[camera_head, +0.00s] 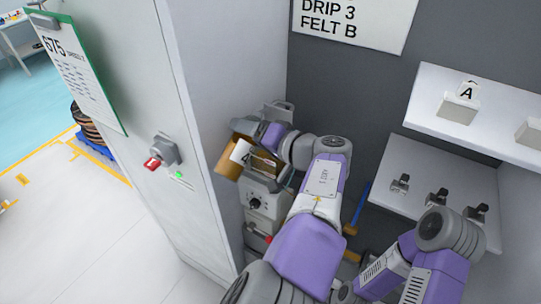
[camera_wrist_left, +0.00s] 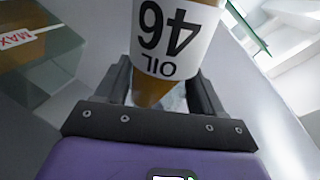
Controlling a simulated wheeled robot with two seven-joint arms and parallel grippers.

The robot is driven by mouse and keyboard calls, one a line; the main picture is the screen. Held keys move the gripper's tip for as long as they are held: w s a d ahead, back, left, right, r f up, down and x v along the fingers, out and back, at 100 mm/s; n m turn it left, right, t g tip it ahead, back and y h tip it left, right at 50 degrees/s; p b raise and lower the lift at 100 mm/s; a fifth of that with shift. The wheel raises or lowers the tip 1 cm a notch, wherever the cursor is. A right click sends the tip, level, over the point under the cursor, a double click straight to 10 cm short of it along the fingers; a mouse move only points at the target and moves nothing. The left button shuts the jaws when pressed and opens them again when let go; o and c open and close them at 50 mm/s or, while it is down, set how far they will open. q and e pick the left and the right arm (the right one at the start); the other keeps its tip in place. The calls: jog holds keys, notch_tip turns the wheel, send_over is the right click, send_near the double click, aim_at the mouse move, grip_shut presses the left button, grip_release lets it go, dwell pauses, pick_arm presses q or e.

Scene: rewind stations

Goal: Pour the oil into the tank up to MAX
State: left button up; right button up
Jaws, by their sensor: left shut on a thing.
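The amber oil bottle (camera_head: 227,161) has a white label reading OIL 46, which fills the middle of the left wrist view (camera_wrist_left: 165,40). The bottle is tilted. My left gripper (camera_wrist_left: 162,90) is shut on it, with one dark finger on each side. The clear-walled tank (camera_head: 265,167) is beside the bottle in the head view, partly hidden by it and my gripper. In the left wrist view the tank (camera_wrist_left: 52,52) is at the left, with a red MAX mark and brown inside. I cannot tell the oil level or whether oil is flowing. My right gripper is not in view.
A grey machine unit with a black knob (camera_head: 254,204) is below the tank. A tall light cabinet (camera_head: 215,100) stands close at the left. White shelves (camera_head: 480,110) with small holders are at the right. A clipboard (camera_head: 75,65) hangs on the cabinet.

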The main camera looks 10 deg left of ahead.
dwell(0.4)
pick_arm(q)
jog(key=shift+d+f+m, duration=0.15)
jog(key=shift+f+m, duration=0.2)
jog(key=shift+m, duration=0.15)
jog(key=shift+f, duration=0.1)
dwell(1.8)
jog(key=shift+w+f+m+g, duration=0.1)
jog(key=shift+f+m+g, duration=0.3)
jog(key=shift+f+m, duration=0.15)
dwell(1.8)
